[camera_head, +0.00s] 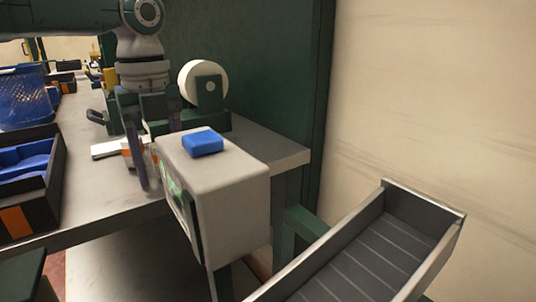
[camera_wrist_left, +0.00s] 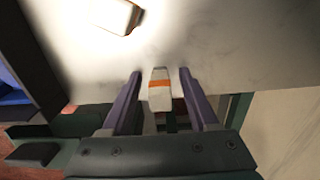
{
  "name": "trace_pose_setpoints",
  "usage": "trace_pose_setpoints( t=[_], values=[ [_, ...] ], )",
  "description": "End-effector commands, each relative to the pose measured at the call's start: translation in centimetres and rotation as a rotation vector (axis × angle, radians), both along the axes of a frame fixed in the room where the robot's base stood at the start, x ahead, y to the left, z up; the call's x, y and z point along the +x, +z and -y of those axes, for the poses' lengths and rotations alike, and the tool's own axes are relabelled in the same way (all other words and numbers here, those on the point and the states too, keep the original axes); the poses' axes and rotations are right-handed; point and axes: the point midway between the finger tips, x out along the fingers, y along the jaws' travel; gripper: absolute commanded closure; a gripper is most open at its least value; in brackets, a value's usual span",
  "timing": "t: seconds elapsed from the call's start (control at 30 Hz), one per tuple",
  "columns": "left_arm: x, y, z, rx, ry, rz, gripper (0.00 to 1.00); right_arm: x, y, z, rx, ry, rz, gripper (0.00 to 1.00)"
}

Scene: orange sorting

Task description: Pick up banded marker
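The banded marker (camera_wrist_left: 159,77) is a small white piece with an orange band. In the left wrist view it lies between the two purple fingers of my left gripper (camera_wrist_left: 160,88), with a narrow gap on each side. In the head view my left gripper (camera_head: 154,146) is low at the table's front edge, beside the white box. The marker's orange and white part (camera_head: 126,153) shows there, partly hidden by a finger. My left gripper is open. My right gripper is in neither view.
A white box (camera_head: 236,196) with a blue block (camera_head: 203,142) on top stands close right of the gripper. A white roll (camera_head: 204,82) is behind. Dark bins (camera_head: 52,196) and a blue basket (camera_head: 22,98) are left. A pale flat object (camera_head: 104,150) lies nearby. A grey chute (camera_head: 375,250) is lower right.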

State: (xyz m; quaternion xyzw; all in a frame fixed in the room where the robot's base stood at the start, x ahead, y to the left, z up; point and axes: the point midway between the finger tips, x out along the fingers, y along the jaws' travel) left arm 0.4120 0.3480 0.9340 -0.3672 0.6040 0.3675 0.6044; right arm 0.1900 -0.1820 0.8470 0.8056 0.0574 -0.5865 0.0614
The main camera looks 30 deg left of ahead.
Motion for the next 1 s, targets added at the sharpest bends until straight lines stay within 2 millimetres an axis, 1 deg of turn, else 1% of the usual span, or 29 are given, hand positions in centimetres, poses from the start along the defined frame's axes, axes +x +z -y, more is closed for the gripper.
trace_pose_setpoints(
  t=[0.03, 0.07, 0.5, 1.0],
  values=[
    [0.0, 0.02, 0.01, 0.0, 0.0, 0.0, 0.47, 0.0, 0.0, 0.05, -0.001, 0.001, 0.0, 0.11],
    [0.0, 0.02, 0.01, 0.0, 0.0, 0.0, 0.5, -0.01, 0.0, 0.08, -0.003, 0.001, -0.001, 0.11],
    [0.0, 0.04, 0.01, 0.0, 0.0, 0.0, 0.99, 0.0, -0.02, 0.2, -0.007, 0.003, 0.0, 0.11],
    [0.01, 0.1, 0.0, 0.0, 0.0, 0.0, 1.0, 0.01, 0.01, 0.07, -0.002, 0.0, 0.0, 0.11]
  ],
)
